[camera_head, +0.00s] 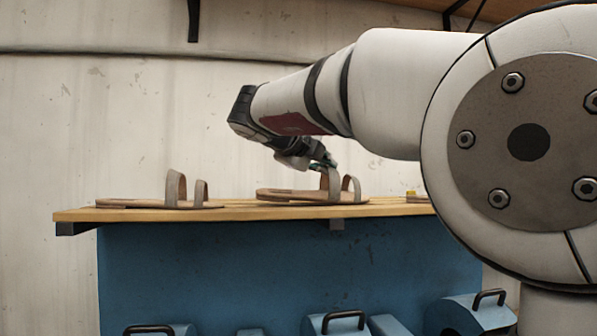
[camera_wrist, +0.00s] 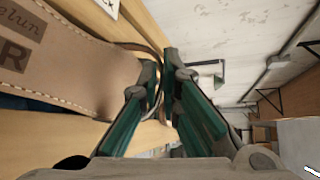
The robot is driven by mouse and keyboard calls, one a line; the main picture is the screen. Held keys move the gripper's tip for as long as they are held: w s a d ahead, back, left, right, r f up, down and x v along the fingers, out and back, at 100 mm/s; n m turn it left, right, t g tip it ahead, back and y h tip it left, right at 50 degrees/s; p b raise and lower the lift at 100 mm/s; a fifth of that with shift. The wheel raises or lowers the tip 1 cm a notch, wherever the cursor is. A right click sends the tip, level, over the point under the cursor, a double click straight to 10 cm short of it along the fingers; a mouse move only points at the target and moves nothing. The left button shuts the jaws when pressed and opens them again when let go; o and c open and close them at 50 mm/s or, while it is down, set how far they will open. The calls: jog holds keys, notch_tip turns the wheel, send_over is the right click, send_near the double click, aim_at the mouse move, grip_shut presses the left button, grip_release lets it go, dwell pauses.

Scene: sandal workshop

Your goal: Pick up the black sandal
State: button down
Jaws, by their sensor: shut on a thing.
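A tan-soled sandal with grey-brown straps (camera_head: 285,195) is on the wooden shelf (camera_head: 245,213), near its middle. My gripper (camera_head: 326,165) reaches down to its taller strap from above. In the wrist view, the green-padded fingers of my gripper (camera_wrist: 165,78) are closed on the edge of a thin strap. The tan insole (camera_wrist: 85,72) with stitching and stamped lettering fills the left of that view. I cannot tell whether the sole touches the shelf. A second similar sandal (camera_head: 135,204) lies farther left. No sandal looks clearly black.
A small yellow thing (camera_head: 411,194) is on the shelf at right, partly hidden by my arm. Blue boxes with black handles (camera_head: 343,322) stand below, in front of a blue panel (camera_head: 230,260). The wall behind is plain, with free room above the shelf.

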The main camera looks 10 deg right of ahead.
notch_tip(320, 180, up, 2)
jog(key=shift+s+r, duration=0.25)
jog(key=shift+r, duration=0.05)
jog(key=s+d+r, duration=0.1)
jog(key=s+d, duration=0.1)
jog(key=s, duration=1.3)
jog(key=shift+s+r, duration=0.15)
jog(key=shift+s, duration=0.1)
